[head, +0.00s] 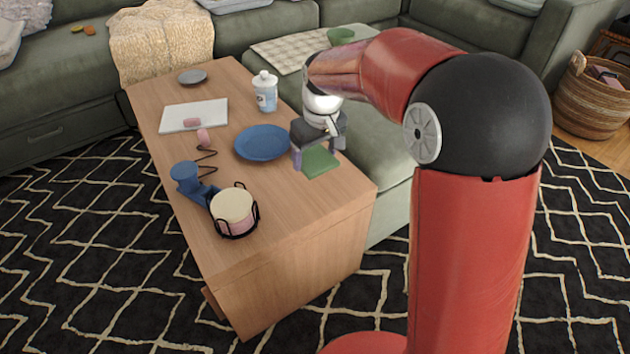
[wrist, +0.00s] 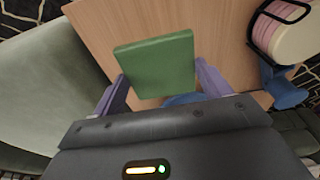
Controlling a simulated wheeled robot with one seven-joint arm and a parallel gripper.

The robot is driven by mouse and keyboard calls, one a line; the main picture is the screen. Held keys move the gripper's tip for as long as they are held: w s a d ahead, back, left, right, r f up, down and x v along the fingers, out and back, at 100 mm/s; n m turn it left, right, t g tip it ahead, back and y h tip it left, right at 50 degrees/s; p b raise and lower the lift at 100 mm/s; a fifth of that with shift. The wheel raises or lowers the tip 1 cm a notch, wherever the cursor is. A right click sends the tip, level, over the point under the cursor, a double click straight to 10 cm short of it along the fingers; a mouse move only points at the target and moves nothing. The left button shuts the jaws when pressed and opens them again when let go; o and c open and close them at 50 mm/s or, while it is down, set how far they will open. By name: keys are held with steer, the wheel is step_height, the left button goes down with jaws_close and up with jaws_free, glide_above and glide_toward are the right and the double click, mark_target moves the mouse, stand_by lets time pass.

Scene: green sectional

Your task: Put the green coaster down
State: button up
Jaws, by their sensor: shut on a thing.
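The green coaster (head: 319,162) is a flat square at the right side of the wooden coffee table (head: 290,205), just right of the blue plate. My gripper (head: 317,163) points down there, with its purple fingers at the coaster's edges. In the wrist view the green coaster (wrist: 155,66) sits between the two fingers of my gripper (wrist: 158,92), which is shut on it. The coaster looks flat and at or just above the tabletop; I cannot tell whether it touches the wood.
On the table are a blue plate (head: 263,143), a white bottle (head: 265,91), a white board (head: 194,116), a grey dish (head: 192,76), a blue stand (head: 186,178) and a wire holder with pink and cream discs (head: 233,211). The table's front right corner is bare.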

mark_target(314, 186)
steer(key=shift+f+b, duration=0.55)
steer(key=shift+f, duration=3.3)
steer(key=shift+f, duration=0.1)
steer(key=o, duration=1)
